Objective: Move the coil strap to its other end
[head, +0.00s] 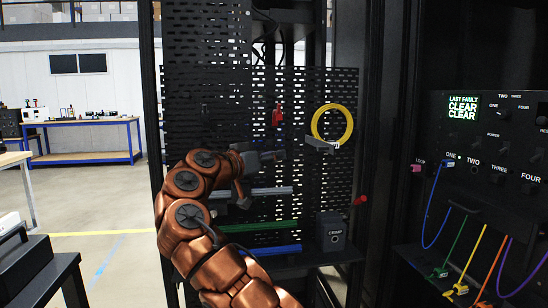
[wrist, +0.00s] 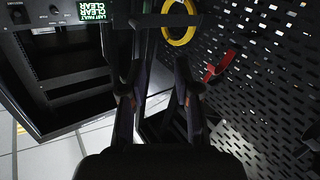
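A yellow coil (head: 332,123) hangs as a ring on the upper right of the black perforated panel. A grey piece (head: 319,144) crosses its lower edge; I cannot tell whether this is the strap. My gripper (head: 272,156) is left of and a little below the coil, in front of the panel. In the wrist view my gripper (wrist: 158,92) has its two fingers apart with nothing between them.
The perforated panel (head: 180,95) carries a red piece (head: 277,115) and grey, green and blue bars below my gripper. A dark box (head: 331,231) stands at lower right. A control panel (head: 495,135) with coloured cables is further right. A blue-framed bench (head: 85,157) stands far left.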

